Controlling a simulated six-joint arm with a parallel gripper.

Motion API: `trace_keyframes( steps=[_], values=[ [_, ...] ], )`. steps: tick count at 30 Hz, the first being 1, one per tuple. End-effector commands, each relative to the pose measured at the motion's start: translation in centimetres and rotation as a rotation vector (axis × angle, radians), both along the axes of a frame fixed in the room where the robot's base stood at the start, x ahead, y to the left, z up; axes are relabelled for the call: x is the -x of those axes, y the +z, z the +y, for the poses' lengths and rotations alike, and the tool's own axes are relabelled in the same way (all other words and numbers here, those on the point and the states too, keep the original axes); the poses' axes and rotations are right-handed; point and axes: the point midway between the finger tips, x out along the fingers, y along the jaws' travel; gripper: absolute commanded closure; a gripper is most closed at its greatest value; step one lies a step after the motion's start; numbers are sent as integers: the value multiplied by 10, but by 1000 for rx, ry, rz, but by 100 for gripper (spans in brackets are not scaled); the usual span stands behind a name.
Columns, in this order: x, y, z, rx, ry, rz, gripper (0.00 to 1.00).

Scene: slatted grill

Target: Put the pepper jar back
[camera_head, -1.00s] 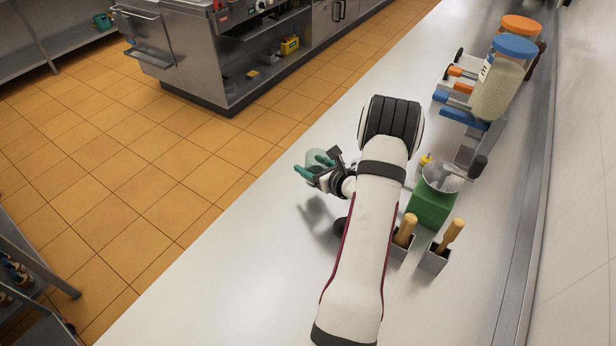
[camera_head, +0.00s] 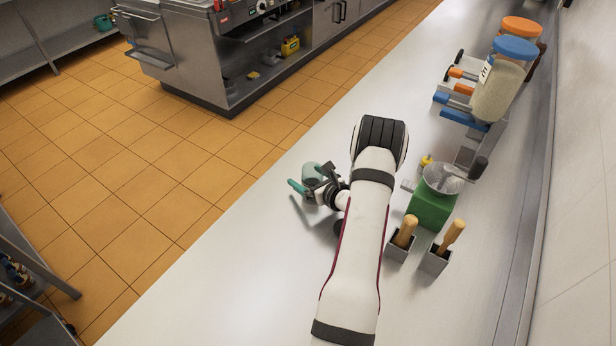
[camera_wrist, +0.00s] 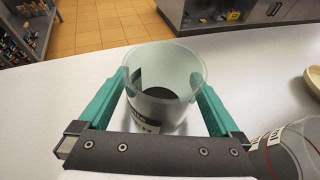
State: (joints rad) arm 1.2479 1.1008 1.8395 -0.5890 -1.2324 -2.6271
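The pepper jar (camera_wrist: 160,85) is a clear glass jar with dark contents and a dark label with pale letters. It is between the two teal fingers of my gripper (camera_wrist: 162,105), which appear shut on its sides. In the head view the pepper jar (camera_head: 312,172) is upright at my gripper (camera_head: 308,178), low over the white counter near its floor-side edge. I cannot tell whether its base touches the counter.
Another labelled jar (camera_wrist: 290,148) stands close on the right in the wrist view, with a pale bowl (camera_wrist: 313,80) beyond. A green container (camera_head: 431,208), wooden-handled tools (camera_head: 405,232) and large dispensers (camera_head: 498,90) stand along the wall side. The counter (camera_head: 240,255) is clear at front left.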

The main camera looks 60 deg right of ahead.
Motion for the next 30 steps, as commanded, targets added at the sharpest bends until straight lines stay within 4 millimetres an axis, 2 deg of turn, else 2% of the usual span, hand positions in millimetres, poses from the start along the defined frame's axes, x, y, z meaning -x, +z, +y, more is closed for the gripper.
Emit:
trace_keyframes(
  steps=[6,15,21,27,29,30],
  values=[
    [4,6,1,0,-1,0,1],
    [66,33,25,0,-5,1,1],
    [96,47,39,1,-3,0,1],
    [102,50,43,-2,-2,1,1],
    [95,53,42,-49,-28,11,1],
    [85,58,41,-127,-75,25,1]
  ],
)
